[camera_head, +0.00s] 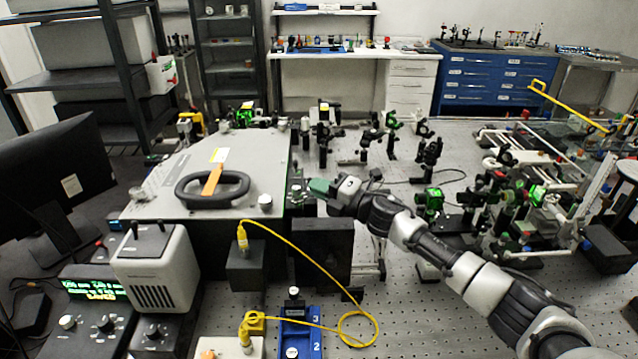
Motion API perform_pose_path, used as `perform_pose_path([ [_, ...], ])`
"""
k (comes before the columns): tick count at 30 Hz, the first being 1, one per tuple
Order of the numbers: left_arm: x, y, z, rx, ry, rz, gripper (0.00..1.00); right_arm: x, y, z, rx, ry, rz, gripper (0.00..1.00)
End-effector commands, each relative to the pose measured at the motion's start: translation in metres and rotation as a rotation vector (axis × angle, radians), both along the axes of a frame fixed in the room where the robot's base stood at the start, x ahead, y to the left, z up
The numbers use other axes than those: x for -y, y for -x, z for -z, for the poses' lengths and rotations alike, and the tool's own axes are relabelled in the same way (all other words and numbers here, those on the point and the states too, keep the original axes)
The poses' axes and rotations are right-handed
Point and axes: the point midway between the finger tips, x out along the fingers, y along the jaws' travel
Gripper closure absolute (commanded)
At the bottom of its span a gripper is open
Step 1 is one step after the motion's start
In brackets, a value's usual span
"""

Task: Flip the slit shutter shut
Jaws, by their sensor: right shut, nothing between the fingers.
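The spectrometer is a large grey box (165,180) with a black handle (212,190) and an orange tag on its lid. At its right edge is a small dark fitting with pale knobs (296,188), which looks like the slit assembly. The shutter itself is too small to tell, so I cannot say whether it is open or shut. My right gripper (318,187), with green at its tip, comes in from the lower right and is shut and empty. Its tip is just right of this fitting; I cannot tell whether they touch. My left gripper is not in view.
A yellow fibre cable (318,267) loops in front of the spectrometer, beside a blue block (300,337). Optics on posts (428,153) stand behind my right arm, and a dense optics cluster (520,195) is at right. A grey instrument (157,270) and a monitor (50,180) are at left.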

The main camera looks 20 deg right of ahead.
Motion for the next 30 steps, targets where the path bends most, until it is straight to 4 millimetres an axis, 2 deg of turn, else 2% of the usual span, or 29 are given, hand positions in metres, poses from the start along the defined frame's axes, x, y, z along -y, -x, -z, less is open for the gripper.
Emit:
perform_pose_path([
  [6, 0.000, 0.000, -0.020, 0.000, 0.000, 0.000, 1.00, 0.001, -0.002, -0.008, -0.076, -0.019, 0.001, 1.00],
  [11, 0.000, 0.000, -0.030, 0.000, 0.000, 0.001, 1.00, 0.001, -0.004, -0.009, -0.085, -0.024, 0.001, 1.00],
  [30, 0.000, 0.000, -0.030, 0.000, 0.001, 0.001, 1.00, 0.002, -0.011, -0.013, -0.082, -0.025, -0.001, 1.00],
])
